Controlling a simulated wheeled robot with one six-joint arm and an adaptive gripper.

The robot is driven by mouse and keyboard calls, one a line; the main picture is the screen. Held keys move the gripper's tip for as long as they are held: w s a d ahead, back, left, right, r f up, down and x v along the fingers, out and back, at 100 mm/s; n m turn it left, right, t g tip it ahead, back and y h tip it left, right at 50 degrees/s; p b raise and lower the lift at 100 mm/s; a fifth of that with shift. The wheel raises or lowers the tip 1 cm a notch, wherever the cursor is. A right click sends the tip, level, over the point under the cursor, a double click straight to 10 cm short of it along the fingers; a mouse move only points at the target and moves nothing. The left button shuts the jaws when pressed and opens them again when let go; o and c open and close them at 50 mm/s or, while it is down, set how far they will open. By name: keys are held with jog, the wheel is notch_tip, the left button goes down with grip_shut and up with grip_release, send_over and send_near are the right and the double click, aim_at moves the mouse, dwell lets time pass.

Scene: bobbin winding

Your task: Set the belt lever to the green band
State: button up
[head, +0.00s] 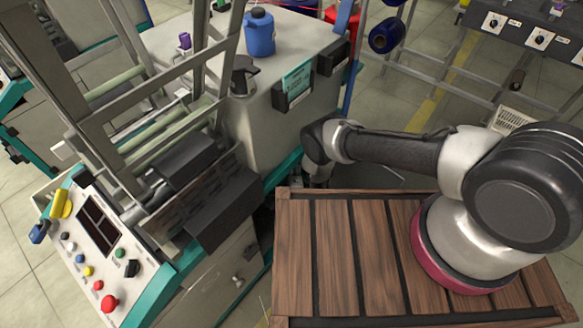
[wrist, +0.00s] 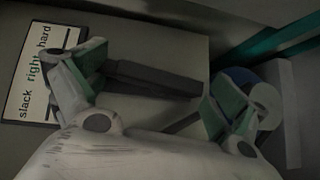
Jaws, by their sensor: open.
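In the wrist view, a label plate (wrist: 40,75) reads "slack", "right" and "hard" along its length, with "right" in green. A dark bar (wrist: 155,77), which looks like the belt lever, crosses the panel between my gripper's fingers. My gripper (wrist: 158,86) is open, with one finger beside the plate and the bar's left end, the other right of the bar. The left finger covers part of the plate, so I cannot tell which word the lever stands at. In the head view my gripper hangs beside the machine, mostly hidden; the lever is not visible there.
A blue and white round part (wrist: 262,95) sits close behind my right finger. In the head view, the grey machine body (head: 262,130) stands beside my arm, and a slatted wooden top (head: 335,250) lies in front. A control panel (head: 95,255) is at the left.

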jog(key=s+d, duration=0.1)
jog(key=s, duration=0.6)
jog(key=shift+s+r, duration=0.2)
jog(key=shift+r, duration=0.1)
